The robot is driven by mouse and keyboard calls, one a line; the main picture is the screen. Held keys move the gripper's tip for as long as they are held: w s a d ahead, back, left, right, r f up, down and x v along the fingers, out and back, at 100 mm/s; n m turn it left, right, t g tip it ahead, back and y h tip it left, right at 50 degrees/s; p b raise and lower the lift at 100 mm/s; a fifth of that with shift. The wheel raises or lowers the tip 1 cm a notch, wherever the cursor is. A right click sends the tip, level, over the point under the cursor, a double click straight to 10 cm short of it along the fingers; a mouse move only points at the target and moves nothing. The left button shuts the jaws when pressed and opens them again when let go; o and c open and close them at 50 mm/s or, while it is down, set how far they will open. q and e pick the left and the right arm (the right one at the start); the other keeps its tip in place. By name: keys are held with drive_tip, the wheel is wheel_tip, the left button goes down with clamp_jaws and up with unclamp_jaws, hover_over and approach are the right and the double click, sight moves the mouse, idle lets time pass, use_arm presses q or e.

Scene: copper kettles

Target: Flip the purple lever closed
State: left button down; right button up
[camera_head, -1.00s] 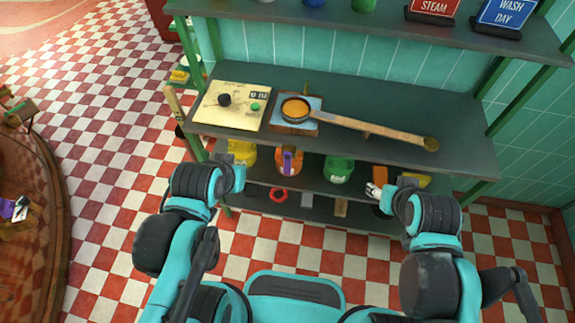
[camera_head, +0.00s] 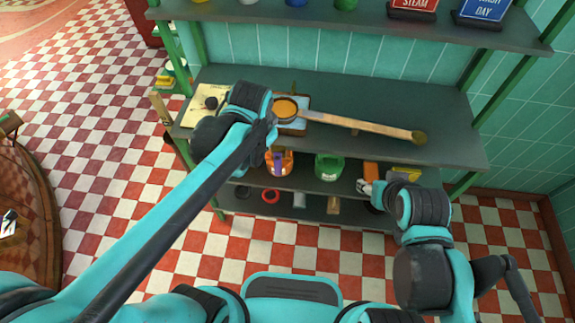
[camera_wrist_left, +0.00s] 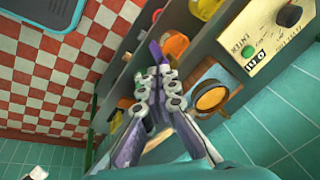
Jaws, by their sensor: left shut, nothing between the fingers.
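The purple lever (camera_head: 278,163) is on the front of an orange container (camera_head: 287,170) on the middle shelf. In the left wrist view, the lever (camera_wrist_left: 155,52) shows as a purple strip just beyond my fingertips, with the orange container (camera_wrist_left: 176,45) beside it. My left gripper (camera_wrist_left: 160,72) is shut and empty, its tips close to the lever in the picture; I cannot tell whether they touch it. In the head view my left arm hides most of that gripper. My right gripper (camera_head: 366,187) is small and partly hidden near the shelf's right part.
A cream control panel (camera_head: 190,115) stands left, partly behind my left arm. A green container (camera_head: 328,168) stands right of the orange one. A red ring (camera_head: 270,196) lies on the lower shelf.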

sight(278, 165)
use_arm(q)
drive_tip(key=w+d+f+m+g+y, duration=0.1)
drive_tip(key=w+d+f+m, duration=0.3)
drive_tip(key=d+f+m, duration=0.1)
drive_tip(key=w+d+f+m+g+y, duration=0.1)
drive_tip(key=w+d+f+m+g, duration=0.1)
drive_tip(key=w+d+f+m, duration=0.2)
drive_tip(key=d+f, duration=0.3)
drive_tip(key=shift+d+f+m+y, duration=0.25)
drive_tip(key=shift+d+m+y, duration=0.05)
drive_tip(key=shift+m, duration=0.1)
drive_tip(key=a+f+b, duration=0.5)
drive_tip(key=a+f, duration=0.1)
drive_tip(key=f, duration=0.3)
drive_tip(key=shift+w+a+f, duration=0.15)
drive_tip(key=shift+a+f, duration=0.15)
